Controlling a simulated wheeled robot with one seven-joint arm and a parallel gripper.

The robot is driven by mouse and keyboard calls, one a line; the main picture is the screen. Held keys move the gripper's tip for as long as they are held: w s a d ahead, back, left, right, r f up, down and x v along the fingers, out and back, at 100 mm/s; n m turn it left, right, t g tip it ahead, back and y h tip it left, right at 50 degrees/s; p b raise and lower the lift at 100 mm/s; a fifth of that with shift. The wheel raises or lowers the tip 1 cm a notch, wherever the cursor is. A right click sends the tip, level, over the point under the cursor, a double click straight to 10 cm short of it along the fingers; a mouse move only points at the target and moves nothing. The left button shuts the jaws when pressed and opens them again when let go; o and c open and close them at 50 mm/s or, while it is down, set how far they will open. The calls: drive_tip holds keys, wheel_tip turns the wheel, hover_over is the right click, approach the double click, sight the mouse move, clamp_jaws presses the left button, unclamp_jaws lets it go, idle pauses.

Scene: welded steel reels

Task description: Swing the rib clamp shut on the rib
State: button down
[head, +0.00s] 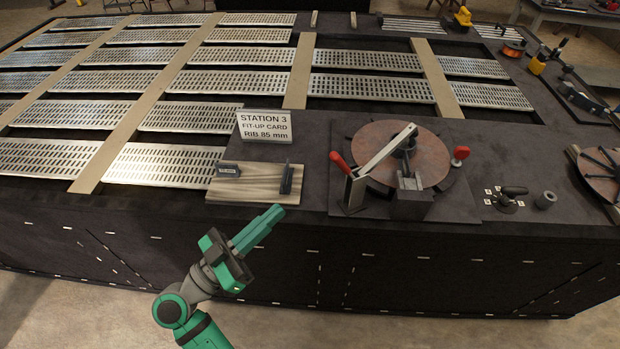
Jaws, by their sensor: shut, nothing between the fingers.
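My gripper (258,230) is shut and empty, with its teal fingers together. It is in front of the table's near edge, pointing up and right, left of the fixture. The fixture has a round reddish-brown disc (382,136), a grey block (411,203) at its near side, and dark upright pieces near the disc's middle. A long pale metal bar (388,150) slants over the disc from a stand with a red handle (340,162). A second red knob (461,153) stands at the right. I cannot tell surely which part is the rib clamp, nor whether it touches the rib.
A wooden board (256,184) with dark upright pieces lies left of the fixture. A card (265,126) reads "STATION 3, FIT-UP CARD, RIB 85 mm". Slotted metal plates (165,165) cover the table's left.

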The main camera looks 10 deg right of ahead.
approach(343, 166)
drive_tip(key=w+d+r, duration=0.2)
drive_tip(key=w+r, duration=0.1)
drive_tip(key=shift+w+d+r, duration=0.15)
drive_tip(key=shift+d+r, duration=0.15)
drive_tip(key=shift+d, duration=0.1)
idle(0.3)
